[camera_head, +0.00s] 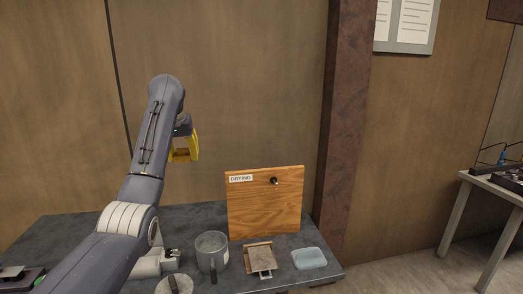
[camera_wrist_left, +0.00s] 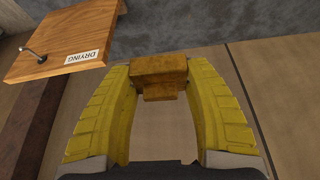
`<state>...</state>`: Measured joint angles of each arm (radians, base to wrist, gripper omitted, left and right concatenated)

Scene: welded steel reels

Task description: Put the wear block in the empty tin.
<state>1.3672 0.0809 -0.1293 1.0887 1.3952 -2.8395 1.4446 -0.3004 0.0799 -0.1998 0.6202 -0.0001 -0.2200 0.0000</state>
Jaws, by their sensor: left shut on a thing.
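My left gripper (camera_head: 183,156) is raised high in front of the wall, well above the bench. Its yellow fingers are shut on a rusty orange-brown block, which I take for the wear block (camera_wrist_left: 160,70); it shows clearly between the fingertips in the left wrist view. A grey, round, open-topped vessel with a handle (camera_head: 212,241) stands on the bench, below and right of the gripper. It may be the tin; its inside looks empty, though its bottom is hard to see. My right gripper is not in view.
A wooden board labelled DRYING (camera_head: 264,204) with a peg stands behind the vessel. A small tray-like brown piece (camera_head: 260,257) and a pale blue pad (camera_head: 309,258) lie to the right. A round grey lidded thing (camera_head: 174,284) is at the front edge.

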